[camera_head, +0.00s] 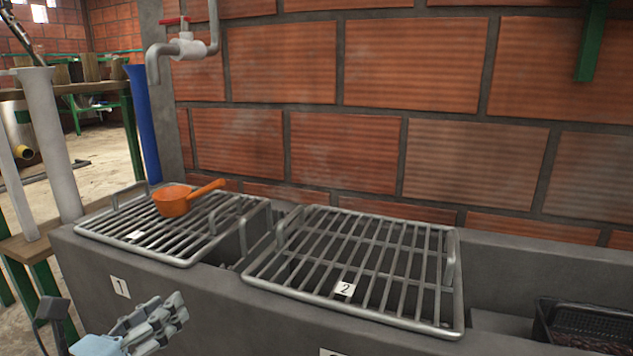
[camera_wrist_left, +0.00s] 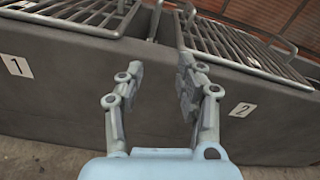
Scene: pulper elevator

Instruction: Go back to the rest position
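My left gripper (camera_head: 168,312) is low at the front of the concrete trough in the head view, just before its front wall near label 1. In the left wrist view its two fingers (camera_wrist_left: 158,85) stand apart with nothing between them, pointing at the trough wall. My right gripper is in neither view. An orange ladle (camera_head: 172,202) rests on the left metal grate (camera_head: 190,240), its handle pointing right, away from my left gripper.
The second grate (camera_head: 350,262), labelled 2, lies right of the first on the grey trough (camera_head: 90,262). A black crate (camera_head: 585,318) sits at the far right. A tap (camera_head: 185,48) hangs above the left grate. A brick wall (camera_head: 410,62) closes off the back.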

